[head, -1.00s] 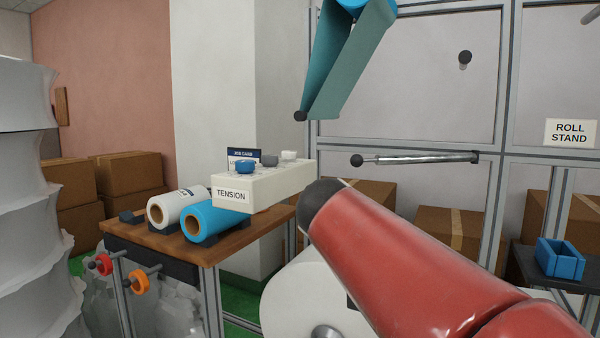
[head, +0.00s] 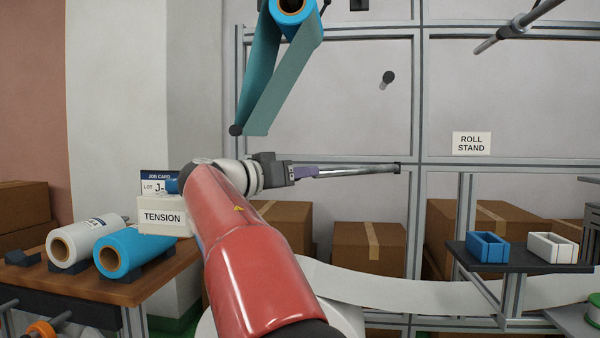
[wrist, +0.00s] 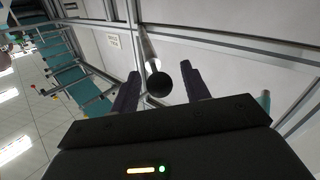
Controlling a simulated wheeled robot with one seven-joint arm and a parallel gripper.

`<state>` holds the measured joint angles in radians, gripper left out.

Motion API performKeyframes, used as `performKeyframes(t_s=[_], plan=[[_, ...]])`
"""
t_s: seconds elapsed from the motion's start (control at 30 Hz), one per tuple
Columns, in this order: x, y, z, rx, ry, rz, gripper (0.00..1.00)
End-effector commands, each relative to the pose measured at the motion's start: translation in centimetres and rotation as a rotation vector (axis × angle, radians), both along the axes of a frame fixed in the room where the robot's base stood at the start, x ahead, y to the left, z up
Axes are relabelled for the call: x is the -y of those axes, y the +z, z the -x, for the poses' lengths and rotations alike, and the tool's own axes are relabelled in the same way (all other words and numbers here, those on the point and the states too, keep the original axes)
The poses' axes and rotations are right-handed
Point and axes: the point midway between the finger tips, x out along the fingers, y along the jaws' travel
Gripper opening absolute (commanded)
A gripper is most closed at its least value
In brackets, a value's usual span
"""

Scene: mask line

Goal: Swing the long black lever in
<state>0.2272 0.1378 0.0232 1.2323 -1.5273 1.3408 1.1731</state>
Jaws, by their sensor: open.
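A long metallic lever (head: 355,171) runs sideways along the grey frame, joined to it at its right end. Its rod looks chrome rather than black. Its black ball knob (wrist: 158,85) shows in the wrist view between the two dark purple fingers of my gripper (wrist: 161,78). The fingers are open, with a gap visible on each side of the ball. In the head view my gripper (head: 305,173) is at the left end of the lever and hides the knob. Whether a finger touches the rod cannot be told.
A short black-knobbed peg (head: 388,78) sticks out above the lever. A blue roll with a hanging teal web (head: 270,80) is at upper left. The TENSION box (head: 162,217) and film rolls stand on the left table. Blue (head: 487,247) and white bins stand on a right shelf.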

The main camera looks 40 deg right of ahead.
Motion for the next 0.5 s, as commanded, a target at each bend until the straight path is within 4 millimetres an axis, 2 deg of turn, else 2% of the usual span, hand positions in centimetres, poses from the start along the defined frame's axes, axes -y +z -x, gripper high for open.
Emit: performKeyframes(t_s=[0.13, 0.4, 0.43, 0.5], plan=[[1.18, 0.01, -0.02, -0.001, 0.000, -0.001, 0.46], [1.39, -0.05, -0.04, -0.001, 0.001, -0.001, 0.46], [1.38, -0.05, -0.04, -0.001, 0.001, -0.001, 0.45], [1.38, -0.05, -0.04, -0.001, 0.001, -0.001, 0.36]])
